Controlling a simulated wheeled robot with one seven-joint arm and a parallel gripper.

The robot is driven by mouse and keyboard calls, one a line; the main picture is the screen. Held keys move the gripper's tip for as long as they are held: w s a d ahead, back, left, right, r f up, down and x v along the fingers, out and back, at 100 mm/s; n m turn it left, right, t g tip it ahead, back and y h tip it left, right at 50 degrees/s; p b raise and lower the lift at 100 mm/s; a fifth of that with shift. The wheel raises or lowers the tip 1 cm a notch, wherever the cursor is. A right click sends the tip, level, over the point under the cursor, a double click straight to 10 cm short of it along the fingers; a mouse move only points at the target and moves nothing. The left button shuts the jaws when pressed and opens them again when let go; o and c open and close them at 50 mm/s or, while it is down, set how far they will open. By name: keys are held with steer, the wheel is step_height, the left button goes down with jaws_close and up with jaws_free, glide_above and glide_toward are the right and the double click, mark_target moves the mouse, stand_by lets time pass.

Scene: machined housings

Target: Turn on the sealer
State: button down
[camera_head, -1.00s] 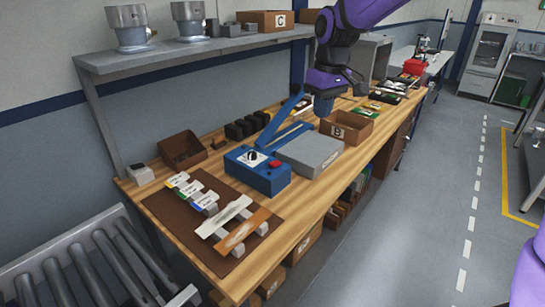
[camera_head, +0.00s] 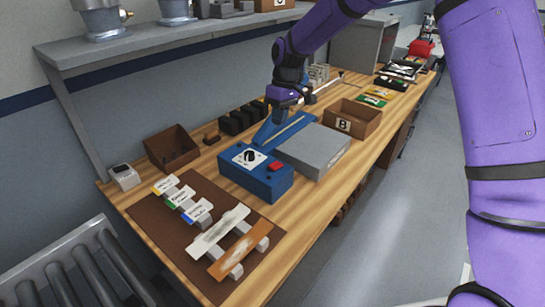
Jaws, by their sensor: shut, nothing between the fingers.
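The sealer (camera_head: 240,182) is a blue box on the wooden bench, with a black dial (camera_head: 250,156) on a white plate and a red switch (camera_head: 275,167) on its top. Its long blue arm and base bar (camera_head: 290,132) reach back from the box. My gripper (camera_head: 283,114) is shut and empty, over the back part of the sealer, beyond the dial and switch. It hides part of the blue arm. I cannot tell whether the gripper touches the arm, nor whether the switch is on or off.
A grey block (camera_head: 313,150) stands right beside the sealer. An open brown box marked B (camera_head: 352,118) is behind it. A brown mat (camera_head: 165,225) with tagged pieces and strips lies in front. A brown bin (camera_head: 171,149) and black blocks stand at left. A grey shelf (camera_head: 180,38) overhangs the back.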

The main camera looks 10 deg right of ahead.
mark_target(275, 164)
steer(key=shift+f, duration=0.1)
steer(key=f, duration=0.4)
steer(key=s+a+f, duration=0.1)
steer(key=f, duration=0.4)
steer(key=s+a+f, duration=0.1)
steer(key=f, duration=0.3)
steer(key=shift+s+f, duration=0.1)
steer(key=shift+f, duration=0.15)
steer(key=shift+s+a+f, duration=0.15)
steer(key=shift+f, duration=0.1)
steer(key=shift+w+d+r, duration=0.2)
steer(key=shift+w+d, duration=0.45)
steer(key=shift+r, duration=0.1)
